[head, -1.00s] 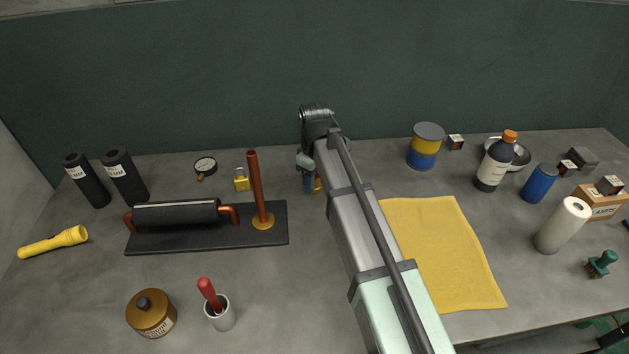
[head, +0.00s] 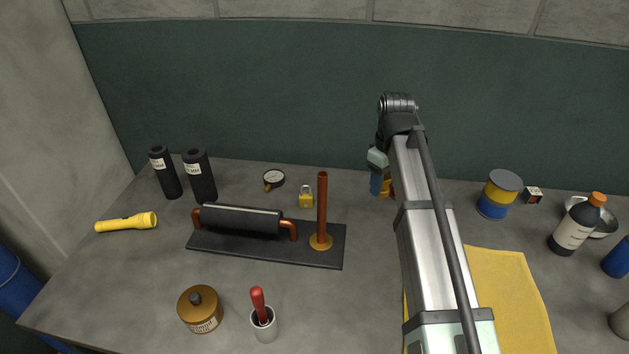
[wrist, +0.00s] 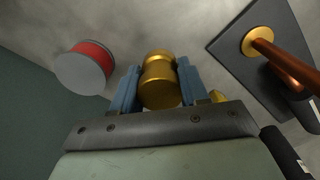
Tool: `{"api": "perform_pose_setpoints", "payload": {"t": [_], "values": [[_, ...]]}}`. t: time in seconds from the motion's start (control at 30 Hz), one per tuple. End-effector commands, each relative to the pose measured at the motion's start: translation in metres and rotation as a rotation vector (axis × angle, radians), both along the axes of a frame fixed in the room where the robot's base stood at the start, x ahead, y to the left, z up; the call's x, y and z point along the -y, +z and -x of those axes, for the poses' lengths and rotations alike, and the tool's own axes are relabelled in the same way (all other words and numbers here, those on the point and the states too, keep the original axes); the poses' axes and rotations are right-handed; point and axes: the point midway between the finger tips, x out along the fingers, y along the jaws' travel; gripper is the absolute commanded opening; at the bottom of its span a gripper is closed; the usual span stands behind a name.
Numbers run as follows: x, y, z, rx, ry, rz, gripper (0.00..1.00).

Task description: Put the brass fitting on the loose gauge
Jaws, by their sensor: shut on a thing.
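My gripper (head: 380,185) is above the table's back half, with its blue fingers pointing down. In the wrist view the fingers are shut on the brass fitting (wrist: 159,80), a ribbed golden cylinder between them. The loose gauge (head: 273,179) lies on the table to the left of my gripper in the head view. It has a round white dial, a black rim and a small brass stem toward the lower left. The gauge is clearly apart from the gripper, behind the black base plate.
A black plate (head: 218,243) with an upright copper pipe (head: 322,205) stands between gripper and front left. A yellow padlock (head: 306,198) sits between gauge and gripper. A grey can with a red band (wrist: 86,66) is near the gripper. A blue and yellow can (head: 498,194) stands right.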

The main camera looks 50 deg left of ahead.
Motion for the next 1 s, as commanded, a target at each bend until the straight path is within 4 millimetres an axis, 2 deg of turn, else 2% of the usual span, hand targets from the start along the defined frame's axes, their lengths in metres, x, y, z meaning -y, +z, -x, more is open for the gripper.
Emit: {"api": "perform_pose_setpoints", "payload": {"t": [0.17,0.33,0.47,0.7,0.83,1.0], "values": [[-0.016,0.000,0.022,-0.001,0.037,0.000,0.05],[-0.049,-0.001,0.065,-0.003,0.109,0.003,0.05],[-0.090,0.001,0.098,-0.005,0.172,0.006,0.05],[-0.181,0.010,0.150,-0.006,0.273,0.011,0.05],[-0.230,0.017,0.167,-0.006,0.279,0.012,0.05],[-0.275,0.025,0.159,-0.004,0.199,0.009,0.05]]}}
